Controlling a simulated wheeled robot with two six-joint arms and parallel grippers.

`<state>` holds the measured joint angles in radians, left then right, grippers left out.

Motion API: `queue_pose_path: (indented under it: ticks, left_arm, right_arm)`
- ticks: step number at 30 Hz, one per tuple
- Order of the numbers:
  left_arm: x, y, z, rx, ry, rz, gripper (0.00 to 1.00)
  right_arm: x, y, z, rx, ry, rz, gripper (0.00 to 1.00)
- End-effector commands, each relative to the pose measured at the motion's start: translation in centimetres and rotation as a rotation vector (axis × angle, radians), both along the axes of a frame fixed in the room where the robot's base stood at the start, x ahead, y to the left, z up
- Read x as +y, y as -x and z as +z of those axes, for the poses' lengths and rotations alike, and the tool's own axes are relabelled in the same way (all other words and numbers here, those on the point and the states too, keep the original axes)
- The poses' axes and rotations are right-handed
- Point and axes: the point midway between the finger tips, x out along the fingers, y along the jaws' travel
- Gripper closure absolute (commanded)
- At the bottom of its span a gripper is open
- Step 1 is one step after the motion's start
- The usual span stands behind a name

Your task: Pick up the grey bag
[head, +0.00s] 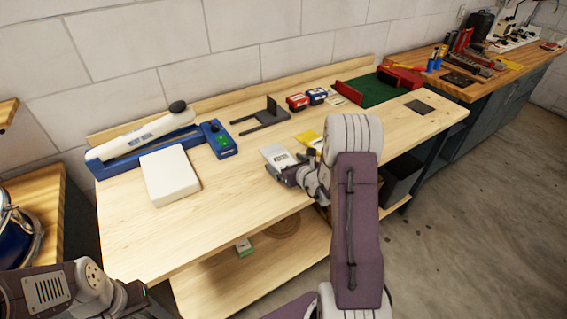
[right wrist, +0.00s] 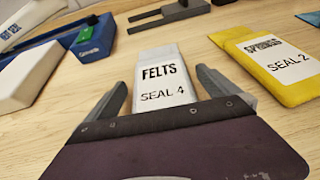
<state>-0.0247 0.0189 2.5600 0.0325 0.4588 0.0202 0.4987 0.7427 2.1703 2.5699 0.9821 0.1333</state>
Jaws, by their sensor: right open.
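The grey bag (head: 277,156) lies flat on the wooden bench near its front edge. In the right wrist view the grey bag (right wrist: 163,77) has a white label reading FELTS, SEAL 4. My right gripper (head: 277,172) is at the near end of the bag. In the right wrist view its open fingers (right wrist: 162,78) stand on either side of the bag, with gaps between them and it. The bag's near end is hidden behind the gripper body. Part of my left arm shows at the lower left of the head view, but its jaws are not visible.
A yellow bag (right wrist: 270,62) labelled SEAL 2 lies to the right of the grey bag. A white block (head: 170,175) and a blue sealing machine (head: 222,140) stand to the left. A dark forked holder (head: 262,117) lies behind. Bare bench separates them.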

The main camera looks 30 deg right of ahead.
Motion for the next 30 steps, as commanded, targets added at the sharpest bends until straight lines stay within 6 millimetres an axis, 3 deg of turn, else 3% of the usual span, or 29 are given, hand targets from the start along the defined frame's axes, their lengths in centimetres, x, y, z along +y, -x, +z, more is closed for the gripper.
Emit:
queue_pose_path:
  ticks: [7, 12, 14, 23, 30]
  left_arm:
    - [0.0, 0.0, 0.0, 0.0, 0.0, 0.0, 1.0]
    - [0.0, 0.0, 0.0, 0.0, 0.0, 0.0, 1.0]
    - [0.0, 0.0, 0.0, 0.0, 0.0, 0.0, 1.0]
    - [0.0, 0.0, 0.0, 0.0, 0.0, 0.0, 1.0]
    - [0.0, 0.0, 0.3, 0.0, 0.0, 0.0, 1.0]
  right_arm:
    - [0.0, -0.3, -0.2, 0.001, 0.0, 0.0, 0.03]
    - [0.0, -0.2, -0.2, 0.001, 0.0, 0.0, 0.5]
    - [0.0, -0.2, -0.1, 0.0, 0.0, 0.0, 0.63]
    - [0.0, -0.3, 0.4, -0.001, 0.002, 0.0, 0.63]
    - [0.0, -0.3, 4.2, -0.006, 0.004, 0.0, 0.63]
